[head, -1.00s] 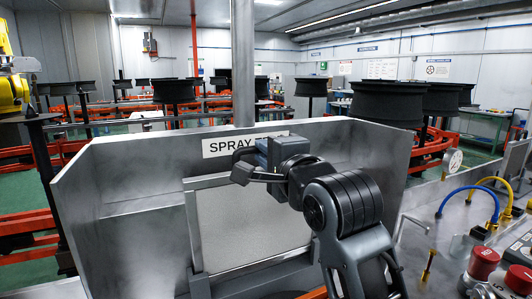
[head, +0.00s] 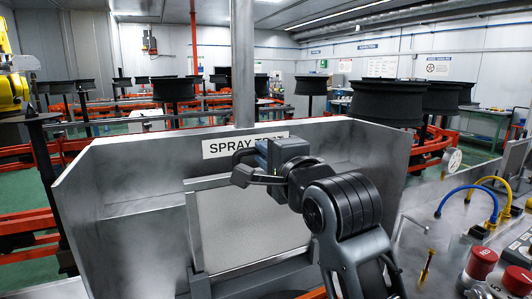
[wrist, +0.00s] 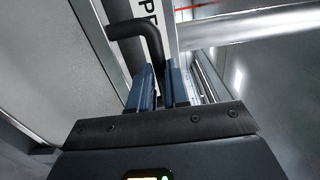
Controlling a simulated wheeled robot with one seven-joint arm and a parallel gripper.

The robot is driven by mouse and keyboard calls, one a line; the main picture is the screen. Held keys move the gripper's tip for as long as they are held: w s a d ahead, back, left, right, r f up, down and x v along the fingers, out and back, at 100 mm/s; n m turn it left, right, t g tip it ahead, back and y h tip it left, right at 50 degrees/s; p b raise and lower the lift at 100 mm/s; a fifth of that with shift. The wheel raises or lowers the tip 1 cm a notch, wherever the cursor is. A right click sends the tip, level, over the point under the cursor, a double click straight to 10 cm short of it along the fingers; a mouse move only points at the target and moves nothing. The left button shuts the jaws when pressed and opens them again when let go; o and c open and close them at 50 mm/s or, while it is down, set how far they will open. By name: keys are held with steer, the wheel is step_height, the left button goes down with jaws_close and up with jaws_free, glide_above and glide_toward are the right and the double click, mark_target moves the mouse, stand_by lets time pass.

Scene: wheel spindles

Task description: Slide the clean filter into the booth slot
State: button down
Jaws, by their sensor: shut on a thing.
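The filter (head: 250,228) is a pale grey panel in a metal frame, standing upright against the booth's back wall. It also shows at the left of the wrist view (wrist: 50,70). The booth slot shows as a metal side rail (head: 193,240) and a bottom ledge (head: 255,274) around the panel. My gripper (head: 243,174) is at the filter's top edge. In the wrist view my gripper (wrist: 160,88) has its blue fingers closed on the black bent handle (wrist: 135,30). My arm hides the panel's upper right; I cannot tell exactly how deep it sits.
The booth (head: 125,215) has metal walls on both sides and a sign (head: 235,148) just behind my gripper. A bench at right holds hoses (head: 460,195), a gauge (head: 452,160) and red knobs (head: 482,262). Wheels on spindles (head: 388,102) stand behind the booth.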

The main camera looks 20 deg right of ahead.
steer(key=shift+f+b, duration=0.9)
steer(key=shift+f, duration=0.65)
steer(key=c, duration=1)
jaws_free()
steer(key=s+b, duration=0.1)
steer(key=s, duration=0.7)
